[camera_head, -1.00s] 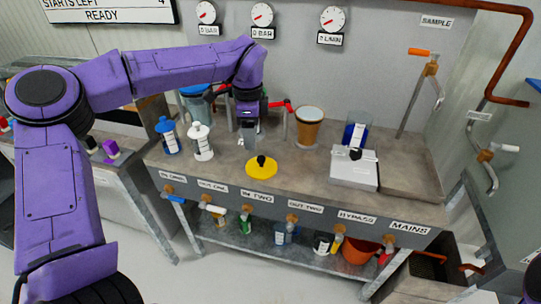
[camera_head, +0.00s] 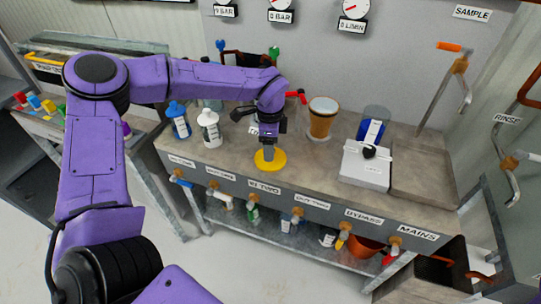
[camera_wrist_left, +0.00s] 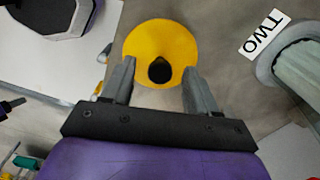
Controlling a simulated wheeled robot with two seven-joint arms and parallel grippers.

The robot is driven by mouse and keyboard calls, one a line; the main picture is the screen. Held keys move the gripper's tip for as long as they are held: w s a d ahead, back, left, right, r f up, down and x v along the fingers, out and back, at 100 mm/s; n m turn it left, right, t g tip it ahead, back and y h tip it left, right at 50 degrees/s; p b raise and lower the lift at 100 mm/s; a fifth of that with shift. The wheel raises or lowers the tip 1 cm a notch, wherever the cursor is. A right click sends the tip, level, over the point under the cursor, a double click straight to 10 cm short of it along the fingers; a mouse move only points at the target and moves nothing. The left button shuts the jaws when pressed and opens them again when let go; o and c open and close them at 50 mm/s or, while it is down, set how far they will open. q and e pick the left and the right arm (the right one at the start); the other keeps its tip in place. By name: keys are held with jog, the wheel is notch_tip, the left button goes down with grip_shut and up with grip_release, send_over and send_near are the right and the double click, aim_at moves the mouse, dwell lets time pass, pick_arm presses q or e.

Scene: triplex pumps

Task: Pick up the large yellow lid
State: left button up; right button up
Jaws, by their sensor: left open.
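The large yellow lid (camera_head: 270,161) lies flat on the grey bench top near its front edge, behind the label ending in "TWO". It is a round disc with a black knob in the middle. In the left wrist view the lid (camera_wrist_left: 160,38) shows just past my fingertips, with its knob between the lines of the two fingers. My left gripper (camera_head: 269,147) is directly above the lid, pointing down. In the left wrist view the gripper (camera_wrist_left: 158,82) is open, a finger on each side of the knob, and holds nothing. The head view hides the knob behind my gripper.
A white bottle (camera_head: 209,129) and a blue bottle (camera_head: 178,121) stand left of my gripper. A tan cup (camera_head: 322,118) stands behind right. A white box (camera_head: 364,165) with a black knob sits farther right. Pipe valves run along the bench front.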

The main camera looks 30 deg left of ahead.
pick_arm(q)
grip_shut()
jog(key=shift+r, duration=0.1)
